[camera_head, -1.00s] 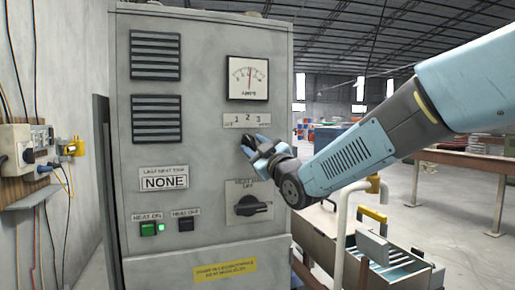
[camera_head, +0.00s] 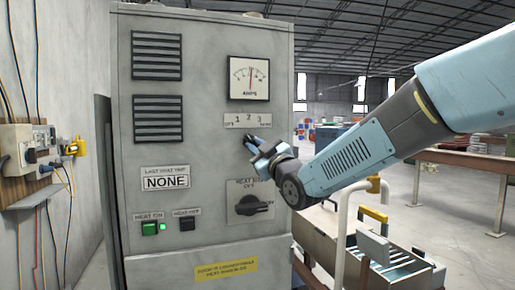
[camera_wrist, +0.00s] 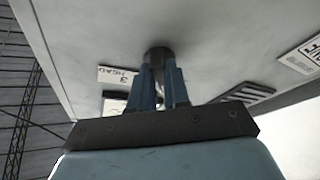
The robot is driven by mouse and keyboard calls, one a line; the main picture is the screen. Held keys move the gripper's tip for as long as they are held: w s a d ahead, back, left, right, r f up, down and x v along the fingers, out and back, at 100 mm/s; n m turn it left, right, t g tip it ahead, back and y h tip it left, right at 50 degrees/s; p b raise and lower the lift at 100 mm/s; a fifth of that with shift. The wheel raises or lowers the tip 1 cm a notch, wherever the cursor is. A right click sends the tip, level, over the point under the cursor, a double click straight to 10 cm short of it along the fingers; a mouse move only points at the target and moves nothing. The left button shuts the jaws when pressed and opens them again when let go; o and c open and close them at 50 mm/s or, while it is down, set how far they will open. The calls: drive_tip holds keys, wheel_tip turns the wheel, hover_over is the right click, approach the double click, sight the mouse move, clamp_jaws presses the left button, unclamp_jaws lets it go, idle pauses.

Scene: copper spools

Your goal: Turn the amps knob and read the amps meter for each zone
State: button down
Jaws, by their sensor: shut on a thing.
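The amps meter (camera_head: 248,77) is a white square dial high on the grey cabinet, with its needle near the middle of the scale. Below it is the zone plate (camera_head: 248,120), marked OFF, 1, 2, 3. My gripper (camera_head: 252,143) is at the cabinet front just below this plate. In the wrist view my gripper (camera_wrist: 160,88) has its two blue fingers shut on the dark round amps knob (camera_wrist: 158,55). The fingers hide most of the knob in the head view, so its pointer cannot be read.
A heat main switch (camera_head: 250,205) sits below my gripper. A lit green heat-on button (camera_head: 149,229) and a dark heat-off button (camera_head: 186,223) are at lower left. A label reads NONE (camera_head: 166,182). Pipes and a metal trough (camera_head: 340,245) stand at lower right.

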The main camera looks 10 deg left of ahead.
drive_tip(key=m+t+h, duration=0.1)
drive_tip(key=m, duration=0.2)
drive_tip(key=m+t+h, duration=0.1)
drive_tip(key=m, duration=0.2)
drive_tip(key=m+t+h, duration=0.1)
drive_tip(key=m, duration=0.2)
drive_tip(key=shift+s+a+r+m+t, duration=0.1)
drive_tip(key=shift+a+m+t, duration=0.15)
drive_tip(key=shift+m+t, duration=0.15)
drive_tip(key=shift+s+a+r+m+t+h, duration=0.1)
drive_tip(key=shift+m+t+h, duration=0.15)
drive_tip(key=shift+m+h, duration=1)
drive_tip(key=shift+a+m+t+h, duration=0.15)
drive_tip(key=shift+m+h, duration=0.35)
drive_tip(key=shift+m, duration=1.6)
drive_tip(key=shift+s+d+r+m+t+h, duration=0.1)
drive_tip(key=shift+m+t+h, duration=0.2)
drive_tip(key=shift+m+h, duration=0.95)
drive_tip(key=shift+w+m, duration=0.1)
drive_tip(key=shift+m, duration=0.4)
drive_tip(key=c, duration=1.2)
unclamp_jaws()
drive_tip(key=shift+f, duration=0.15)
drive_tip(key=shift+o, duration=0.5)
drive_tip(key=shift+a+f+y, duration=0.1)
drive_tip(key=shift+a+y, duration=0.05)
drive_tip(key=shift+y, duration=0.15)
